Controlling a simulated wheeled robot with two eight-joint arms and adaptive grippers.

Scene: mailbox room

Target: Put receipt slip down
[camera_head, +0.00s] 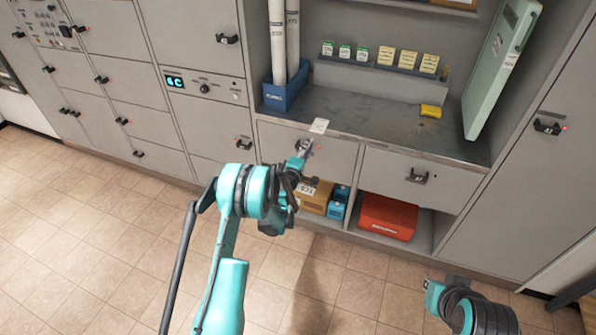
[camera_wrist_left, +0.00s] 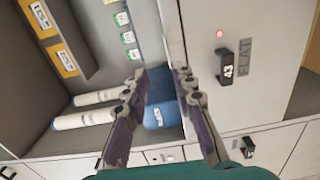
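A small pale slip (camera_head: 319,125), which looks like the receipt slip, is at the front edge of the grey counter (camera_head: 345,106), above a drawer. My left gripper (camera_head: 303,147) is in front of that drawer, just below and left of the slip. In the left wrist view my left gripper (camera_wrist_left: 163,72) has its two fingers apart, with no slip visible between them. The slip cannot be made out in that view. Part of my right arm shows at the lower right, but its fingers cannot be made out.
A blue holder (camera_head: 286,92) with long white tubes stands left on the counter; it also shows in the left wrist view (camera_wrist_left: 160,114). A yellow block (camera_head: 431,111) and a leaning pale green panel (camera_head: 497,70) are at right. A red case (camera_head: 387,217) sits below. The counter's middle is clear.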

